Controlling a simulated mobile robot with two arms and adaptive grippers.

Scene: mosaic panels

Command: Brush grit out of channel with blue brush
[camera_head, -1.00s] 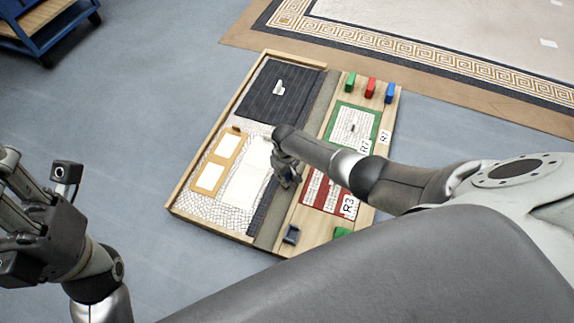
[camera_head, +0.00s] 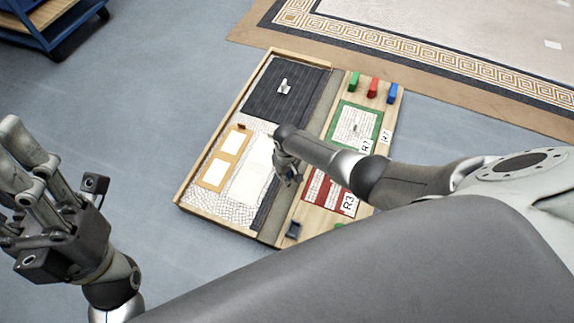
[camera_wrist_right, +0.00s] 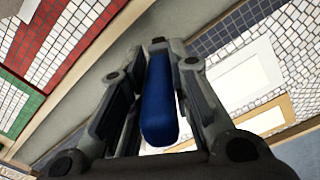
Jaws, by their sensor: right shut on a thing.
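My right gripper (camera_head: 288,180) is low over the board at the grey channel (camera_head: 325,105), the strip between the mosaic side and the wooden side. In the right wrist view it is shut on the blue brush (camera_wrist_right: 159,100), whose rounded blue handle lies between the fingers. The brush's bristles are hidden, so I cannot tell whether they touch the channel. The channel also shows in the wrist view (camera_wrist_right: 90,85). I cannot make out grit. My left gripper (camera_head: 15,160) is off the board at the far left, its fingertips partly cut off; its opening is unclear.
The wooden-edged board (camera_head: 222,93) lies on the grey floor. Green (camera_head: 354,82), red (camera_head: 372,87) and blue (camera_head: 392,93) blocks stand at its back right. A dark block (camera_head: 293,229) is near the front. A blue cart (camera_head: 60,30) is at the upper left.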

